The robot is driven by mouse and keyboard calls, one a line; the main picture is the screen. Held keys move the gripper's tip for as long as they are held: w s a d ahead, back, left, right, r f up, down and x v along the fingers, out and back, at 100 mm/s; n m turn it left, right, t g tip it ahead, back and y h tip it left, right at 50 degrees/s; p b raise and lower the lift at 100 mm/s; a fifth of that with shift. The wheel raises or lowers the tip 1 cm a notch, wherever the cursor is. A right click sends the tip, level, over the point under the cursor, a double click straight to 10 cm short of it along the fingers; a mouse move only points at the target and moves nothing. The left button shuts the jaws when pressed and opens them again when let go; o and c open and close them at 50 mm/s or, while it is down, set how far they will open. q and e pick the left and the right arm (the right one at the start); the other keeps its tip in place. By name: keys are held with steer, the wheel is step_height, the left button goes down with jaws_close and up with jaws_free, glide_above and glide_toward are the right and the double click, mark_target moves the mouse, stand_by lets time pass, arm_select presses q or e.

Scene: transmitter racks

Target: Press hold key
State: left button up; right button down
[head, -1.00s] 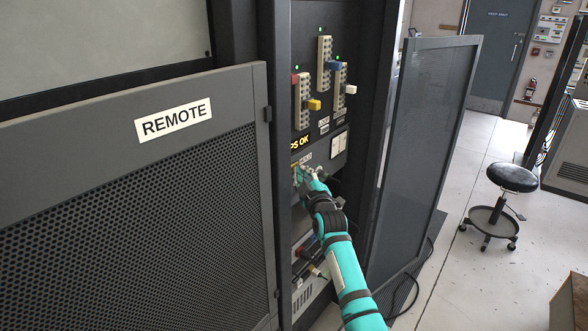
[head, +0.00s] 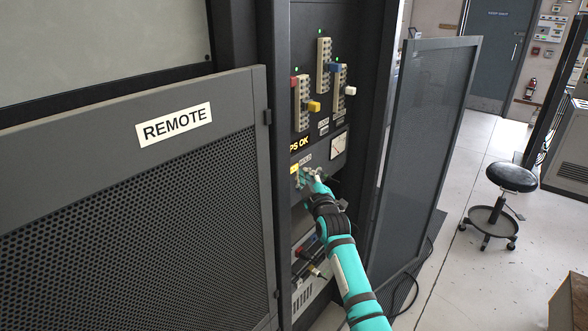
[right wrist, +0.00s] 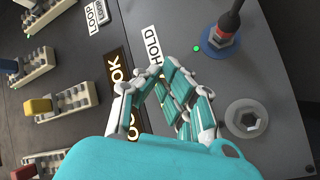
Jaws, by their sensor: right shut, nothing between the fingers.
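A white HOLD label (right wrist: 152,48) is on the dark panel; it also shows small in the head view (head: 305,159). My right gripper (head: 308,176) is at the panel just below that label. In the right wrist view the gripper (right wrist: 160,82) is shut and empty, its fingertips close beside the label. The hold key itself cannot be made out; the fingers cover the panel there. I cannot tell whether the fingertips touch it. A small yellow patch (head: 294,169) shows left of the gripper. My left gripper is not in view.
An open mesh door (head: 420,150) flanks the panel's right.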

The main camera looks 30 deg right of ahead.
steer(key=s+d+p, duration=0.2)
steer(key=s+p, duration=0.1)
steer(key=s, duration=0.2)
steer(key=shift+s+d, duration=0.15)
steer(key=shift+s, duration=0.15)
